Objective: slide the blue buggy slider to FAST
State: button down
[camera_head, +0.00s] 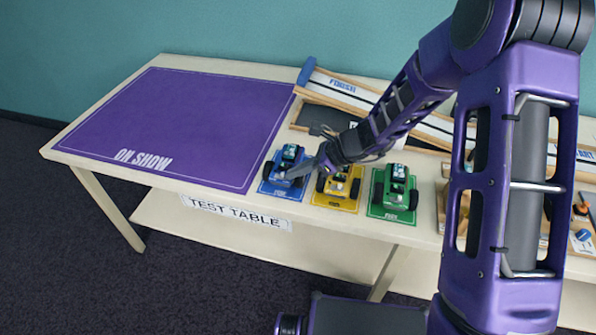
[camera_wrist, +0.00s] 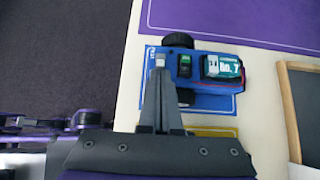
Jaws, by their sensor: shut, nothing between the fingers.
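The blue buggy (camera_head: 288,158) stands on its blue mat at the left end of a row of buggies on the table's front edge. In the wrist view the blue buggy (camera_wrist: 207,88) has dark wheels, a label reading "No. 7" and a small dark slot with a green patch (camera_wrist: 185,66) on its top. My gripper (camera_head: 287,177) reaches over it from the right. In the wrist view my gripper (camera_wrist: 160,64) is shut and empty, its tips over the buggy's left end beside the slot. A small pale piece shows at the tips. I cannot tell whether they touch, or read the slider's marks.
A yellow buggy (camera_head: 340,183) and a green buggy (camera_head: 396,190) stand close by on the right. The purple "ON SHOW" mat (camera_head: 185,120) lies clear to the left. A white track (camera_head: 350,97) with wooden edges runs behind the buggies.

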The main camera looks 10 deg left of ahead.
jog(key=shift+a, duration=1.2)
jog(key=shift+w, duration=0.1)
jog(key=p+v, duration=0.3)
jog(key=v, duration=1.4)
jog(key=shift+d+r, duration=0.1)
jog(key=shift+d, duration=0.1)
